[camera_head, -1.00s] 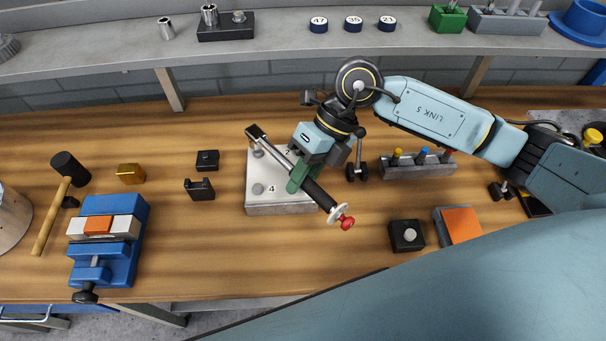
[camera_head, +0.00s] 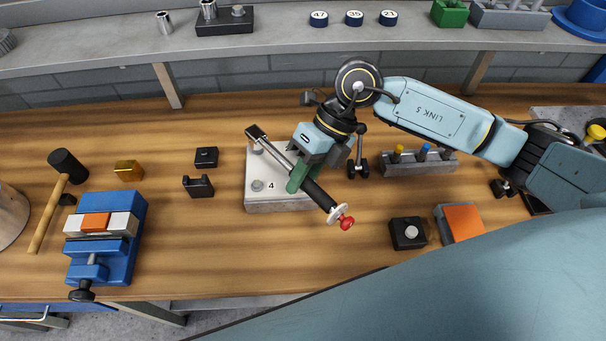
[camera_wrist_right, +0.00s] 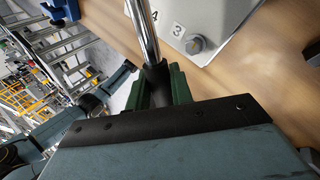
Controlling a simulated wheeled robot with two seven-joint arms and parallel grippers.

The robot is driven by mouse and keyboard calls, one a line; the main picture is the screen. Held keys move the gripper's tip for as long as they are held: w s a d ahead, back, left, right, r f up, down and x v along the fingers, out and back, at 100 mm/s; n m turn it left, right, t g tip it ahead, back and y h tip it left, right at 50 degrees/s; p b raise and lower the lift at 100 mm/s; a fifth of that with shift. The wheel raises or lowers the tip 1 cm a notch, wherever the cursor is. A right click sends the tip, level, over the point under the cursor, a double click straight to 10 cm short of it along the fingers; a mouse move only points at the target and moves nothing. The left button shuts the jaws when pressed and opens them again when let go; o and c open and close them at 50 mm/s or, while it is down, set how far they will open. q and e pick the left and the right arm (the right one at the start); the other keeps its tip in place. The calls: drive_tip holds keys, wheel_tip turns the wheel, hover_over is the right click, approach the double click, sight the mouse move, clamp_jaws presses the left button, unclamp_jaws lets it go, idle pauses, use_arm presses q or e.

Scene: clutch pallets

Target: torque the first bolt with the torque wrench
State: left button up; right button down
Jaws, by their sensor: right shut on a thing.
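The torque wrench (camera_head: 316,192) has a black head at its upper left, a chrome shaft and a dark grip ending in a white ring and a red knob. My right gripper (camera_head: 299,178) is shut on its grip. The wrench head is over the rear left corner of the light metal plate (camera_head: 279,207), at a bolt there; whether it is seated is hidden. A bolt (camera_head: 257,185) by the mark 4 is in plain view. In the right wrist view the chrome shaft (camera_wrist_right: 145,35) runs up from the green fingers, and a bolt (camera_wrist_right: 196,44) shows by the mark 3. My left gripper is out of view.
A blue vise (camera_head: 120,245) and a mallet (camera_head: 67,166) are at the left. Black fixtures (camera_head: 199,187) stand left of the plate. A grey rack (camera_head: 418,168) and a black block with a button (camera_head: 408,233) are at the right. The wood in front of the plate is clear.

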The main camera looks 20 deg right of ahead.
drive_tip(key=shift+f+b, duration=0.7)
drive_tip(key=shift+f, duration=0.1)
drive_tip(key=shift+a, duration=0.15)
idle(0.5)
drive_tip(key=shift+s+a+m+t+p, duration=0.3)
drive_tip(key=shift+a+m+t+p, duration=0.3)
drive_tip(key=shift+a+m, duration=0.25)
drive_tip(key=shift+s+a+m+t+p, duration=0.1)
drive_tip(key=shift+a+m+t+p, duration=0.2)
drive_tip(key=shift+a+m+p, duration=0.6)
drive_tip(key=shift+a, duration=0.2)
drive_tip(key=shift+a+m+t+y+p, duration=0.3)
drive_tip(key=shift+a+m+t+p, duration=0.3)
drive_tip(key=shift+a, duration=0.4)
